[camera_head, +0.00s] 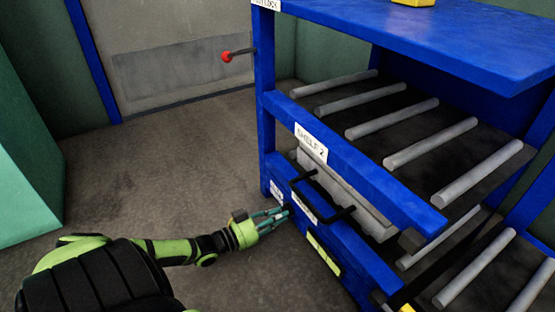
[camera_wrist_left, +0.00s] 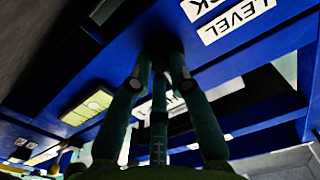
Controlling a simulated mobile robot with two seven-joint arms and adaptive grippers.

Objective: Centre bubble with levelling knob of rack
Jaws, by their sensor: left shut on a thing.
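The blue rack (camera_head: 345,182) stands at the right, with a yellow-green level strip (camera_head: 323,254) low on its front. The strip also shows in the left wrist view (camera_wrist_left: 86,106), left of my fingers; I cannot make out where its bubble sits. My left gripper (camera_head: 283,211) reaches the rack's lower front rail from the left. In the left wrist view its fingers (camera_wrist_left: 160,58) close together on a dark knob beneath the "LEVEL" label (camera_wrist_left: 237,20). The fingers and shadow hide most of the knob. My right gripper is not in view.
A black handle (camera_head: 322,197) juts from the front right of my left gripper. Roller shelves (camera_head: 430,145) fill the rack under a blue top. A red-knobbed lever (camera_head: 228,56) sticks out at its left post. The floor (camera_head: 170,150) on the left is clear.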

